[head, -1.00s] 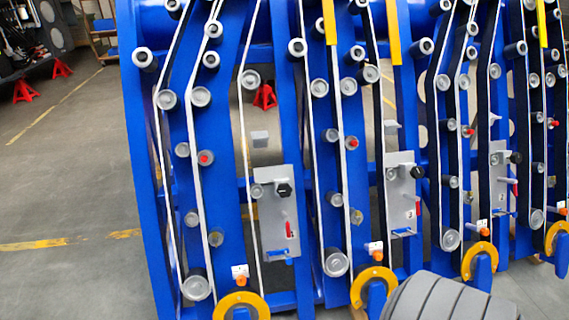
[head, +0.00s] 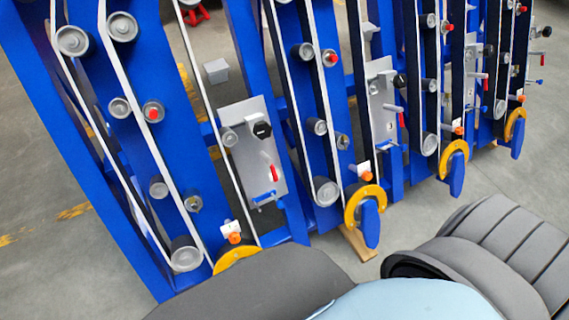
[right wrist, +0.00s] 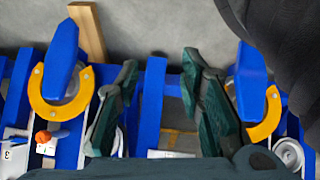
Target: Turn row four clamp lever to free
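Blue chassis rows stand side by side in the head view. Grey plates carry small levers: a red handle (head: 273,172) on the nearest plate (head: 252,145), and another red handle (head: 401,118) on the second plate (head: 383,100). Farther plates show smaller levers at the right. Orange rings (head: 381,192) with blue paddles (head: 370,225) sit at the row feet. I cannot tell which row is four. My right gripper (right wrist: 160,62) is open and empty in the right wrist view, with a blue upright behind its fingers. My left gripper is not in view.
In the right wrist view, orange rings (right wrist: 42,110) with blue paddles flank the fingers, and an orange knob (right wrist: 42,137) is at left. A wooden block (head: 357,243) lies on the floor below the second row. Grey floor (head: 495,170) is open in front of the rows.

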